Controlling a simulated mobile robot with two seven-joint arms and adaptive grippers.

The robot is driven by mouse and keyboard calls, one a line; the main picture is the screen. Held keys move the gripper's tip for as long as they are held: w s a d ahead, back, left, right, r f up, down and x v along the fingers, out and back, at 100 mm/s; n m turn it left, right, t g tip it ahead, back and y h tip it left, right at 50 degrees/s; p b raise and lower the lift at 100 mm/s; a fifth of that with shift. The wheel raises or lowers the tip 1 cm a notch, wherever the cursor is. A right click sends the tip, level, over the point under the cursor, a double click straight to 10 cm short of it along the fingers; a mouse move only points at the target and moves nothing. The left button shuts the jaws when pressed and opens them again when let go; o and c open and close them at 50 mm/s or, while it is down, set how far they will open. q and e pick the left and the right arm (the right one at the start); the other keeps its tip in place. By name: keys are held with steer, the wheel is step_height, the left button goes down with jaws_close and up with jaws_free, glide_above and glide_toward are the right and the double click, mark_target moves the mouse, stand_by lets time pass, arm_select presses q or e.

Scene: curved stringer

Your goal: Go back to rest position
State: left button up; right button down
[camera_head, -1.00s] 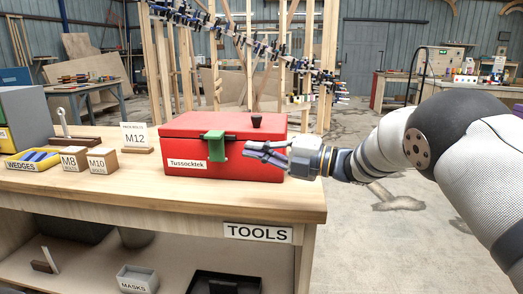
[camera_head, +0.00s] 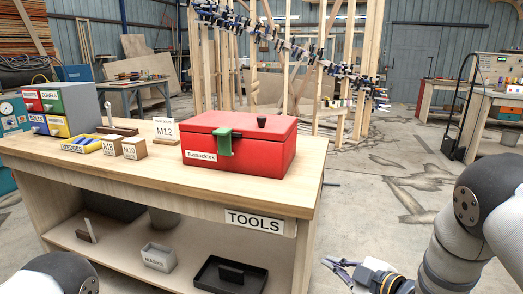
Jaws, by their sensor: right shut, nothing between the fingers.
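My right gripper (camera_head: 345,268) is low at the bottom of the head view, right of the workbench and over the concrete floor. Its fingers are shut with nothing between them, clear of the bench. My right arm (camera_head: 462,235) comes in from the lower right. Only a dark, rounded part of my left arm (camera_head: 52,274) shows at the bottom left; the left gripper is out of view. The red toolbox (camera_head: 265,150) with a green latch stands closed on the wooden bench top (camera_head: 250,190).
On the bench are coloured drawers (camera_head: 62,105), a yellow wedges tray (camera_head: 82,146), small M8 and M10 blocks and an M12 sign (camera_head: 165,130). The lower shelf holds a masks box (camera_head: 158,256) and a black tray (camera_head: 230,274). Open floor lies right of the bench.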

steer(key=s+d+f+m+g+h, duration=0.1)
steer(key=s+f+m+g+h, duration=0.15)
steer(key=s+f, duration=0.35)
steer(key=s+d+f+m+g+h+p, duration=0.15)
steer(key=s+f+m, duration=0.25)
steer(key=s, duration=0.5)
steer(key=s+d+f+m+g+h+b, duration=0.1)
steer(key=s+d+f+m+g, duration=0.15)
steer(key=s+f, duration=0.35)
arm_select(q)
steer(key=w+r, duration=0.1)
steer(key=w+r+t+p, duration=0.1)
steer(key=shift+w+d+r, duration=0.15)
steer(key=shift+d+r, duration=0.05)
steer(key=shift+r, duration=0.2)
arm_select(e)
steer(key=s+r+m+g+h, duration=0.2)
steer(key=s+m+g, duration=0.4)
steer(key=s, duration=2.4)
steer(key=shift+s+d+m+g, duration=0.2)
steer(key=shift+m+g, duration=0.2)
steer(key=shift+g, duration=0.45)
steer(key=shift+r, duration=0.1)
